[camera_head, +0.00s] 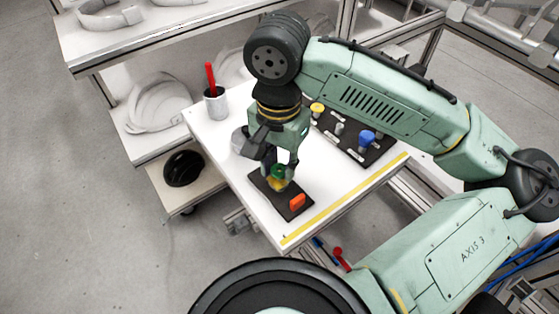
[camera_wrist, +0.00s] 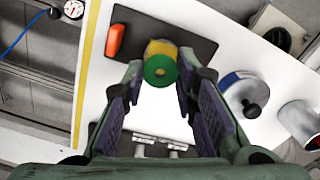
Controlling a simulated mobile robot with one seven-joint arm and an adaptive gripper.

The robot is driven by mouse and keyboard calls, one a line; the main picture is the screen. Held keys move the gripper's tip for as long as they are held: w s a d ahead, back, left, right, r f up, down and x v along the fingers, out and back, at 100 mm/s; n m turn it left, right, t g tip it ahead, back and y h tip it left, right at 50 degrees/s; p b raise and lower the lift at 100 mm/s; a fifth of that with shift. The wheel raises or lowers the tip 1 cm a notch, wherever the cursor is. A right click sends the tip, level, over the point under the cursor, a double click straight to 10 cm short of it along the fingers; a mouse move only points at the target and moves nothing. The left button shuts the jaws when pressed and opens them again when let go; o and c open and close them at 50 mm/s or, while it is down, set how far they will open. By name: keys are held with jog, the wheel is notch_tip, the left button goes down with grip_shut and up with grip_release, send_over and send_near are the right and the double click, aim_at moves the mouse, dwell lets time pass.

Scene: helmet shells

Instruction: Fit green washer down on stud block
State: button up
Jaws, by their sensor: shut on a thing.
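The green washer (camera_head: 278,170) is between my gripper's fingertips (camera_head: 272,165), and my gripper is shut on it. In the wrist view the washer (camera_wrist: 160,71) shows as a round green disc between the two finger pads (camera_wrist: 160,78). A yellow block (camera_head: 278,185), which seems to be the stud block, stands on the small black board (camera_head: 294,211). In the wrist view the yellow block (camera_wrist: 161,47) shows just past the washer and is partly covered by it. Its stud is hidden. I cannot tell whether the washer touches it.
An orange block (camera_head: 297,202) stands on the same board, close to the yellow one. A larger black board (camera_head: 350,145) with yellow, white and blue pieces lies at the back right.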

jog(key=shift+f+b, duration=0.5)
jog(key=shift+f, duration=0.8)
dwell(0.4)
jog(key=o, duration=0.8)
jog(key=shift+o, duration=0.2)
notch_tip(320, 180, up, 12)
jog(key=shift+a, duration=0.1)
dwell(0.6)
